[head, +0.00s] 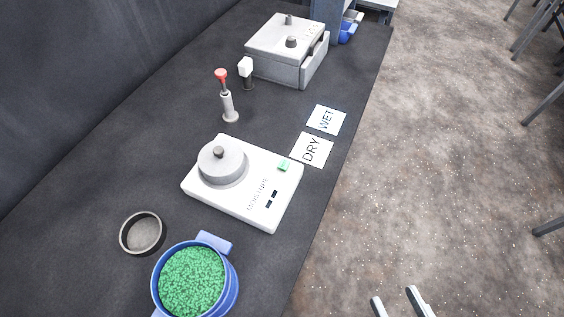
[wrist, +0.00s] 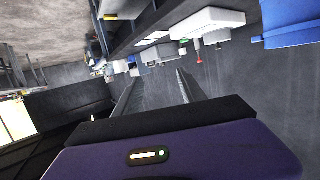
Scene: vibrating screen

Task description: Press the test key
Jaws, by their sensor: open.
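A white moisture meter (head: 240,206) lies on the dark bench in the head view. It carries a round grey lidded cup (head: 221,165) and a small green key (head: 284,165) at its right corner, likely the test key. Two dark slots or displays sit near its front edge. My gripper (head: 398,300) shows at the bottom of the head view, open and empty, over the floor right of the bench and well apart from the meter. In the wrist view my gripper's dark fingers (wrist: 157,88) are spread. The white meter (wrist: 208,23) appears beyond them; its green key is tiny there.
A blue pot of green pellets (head: 230,290) and a shallow round dish (head: 142,233) stand near the meter. Behind are a red-topped lever (head: 222,80), a grey box (head: 285,50) and WET (head: 326,119) and DRY (head: 311,150) cards.

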